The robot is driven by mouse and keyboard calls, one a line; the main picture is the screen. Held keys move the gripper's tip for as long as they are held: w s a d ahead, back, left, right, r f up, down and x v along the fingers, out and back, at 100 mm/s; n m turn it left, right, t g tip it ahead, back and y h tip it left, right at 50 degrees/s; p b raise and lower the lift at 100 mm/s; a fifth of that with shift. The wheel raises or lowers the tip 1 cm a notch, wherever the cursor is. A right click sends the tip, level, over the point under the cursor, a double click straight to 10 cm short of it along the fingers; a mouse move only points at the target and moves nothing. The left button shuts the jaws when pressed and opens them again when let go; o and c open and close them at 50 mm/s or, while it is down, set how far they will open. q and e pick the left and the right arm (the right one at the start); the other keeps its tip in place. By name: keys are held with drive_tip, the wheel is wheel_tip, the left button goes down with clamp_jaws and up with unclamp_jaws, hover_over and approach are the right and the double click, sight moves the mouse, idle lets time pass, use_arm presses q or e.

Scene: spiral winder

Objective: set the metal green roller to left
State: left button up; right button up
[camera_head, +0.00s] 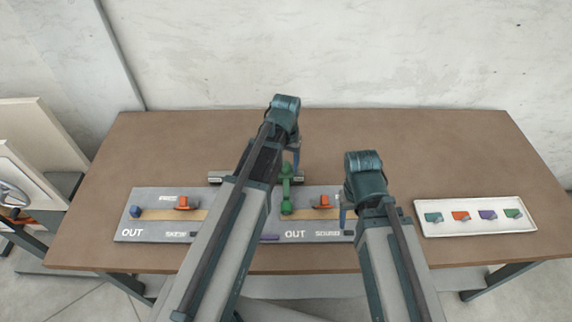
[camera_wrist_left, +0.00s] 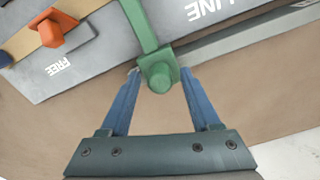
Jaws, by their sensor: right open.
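The green roller (camera_head: 286,190) stands on the middle of the grey board (camera_head: 155,226), partly hidden by my left arm. In the left wrist view its green arm runs up from a round knob (camera_wrist_left: 160,72). My left gripper (camera_head: 292,158) is at the roller's far end; in the wrist view its blue fingertips (camera_wrist_left: 160,82) lie on both sides of the knob and seem to touch it. My right gripper (camera_head: 346,215) is open and empty, near the right end of the board, its fingers partly hidden by its wrist.
Orange blocks (camera_head: 183,203) (camera_head: 322,202) and a blue knob (camera_head: 136,212) sit on the board. A grey bar (camera_head: 214,178) shows behind it. A white tray (camera_head: 470,231) with several coloured pieces lies at the right. The back of the brown table (camera_head: 420,140) is clear.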

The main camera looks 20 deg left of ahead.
use_arm(q)
clamp_jaws()
idle(1.3)
